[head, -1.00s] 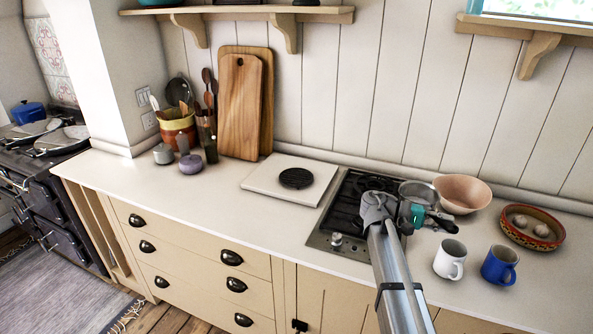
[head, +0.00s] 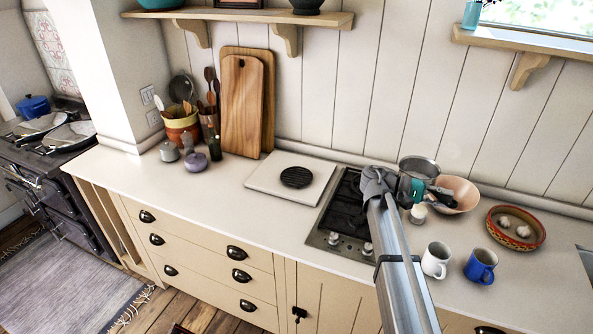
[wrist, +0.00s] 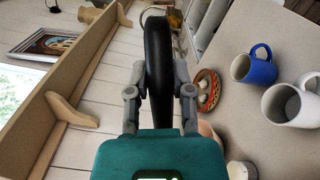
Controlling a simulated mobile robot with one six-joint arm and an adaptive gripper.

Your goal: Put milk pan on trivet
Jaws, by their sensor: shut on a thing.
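The milk pan (head: 418,167) is a grey metal pan with a black handle. It is held up above the right side of the hob, in front of the wall. My gripper (head: 428,190) is shut on the pan's handle; in the wrist view the black handle (wrist: 158,65) stands between the two fingers (wrist: 158,90). The trivet (head: 297,177) is a round black ribbed disc, bare, lying on a white slab (head: 262,186) left of the hob. My arm hides part of the hob and the pan's underside.
The hob (head: 338,215) is right of the slab. A pink bowl (head: 462,194), a small white pot (head: 418,214), white mug (head: 436,260), blue mug (head: 481,266) and patterned bowl (head: 515,243) stand to the right. Cutting boards (head: 241,108) lean behind the slab. The left counter front is clear.

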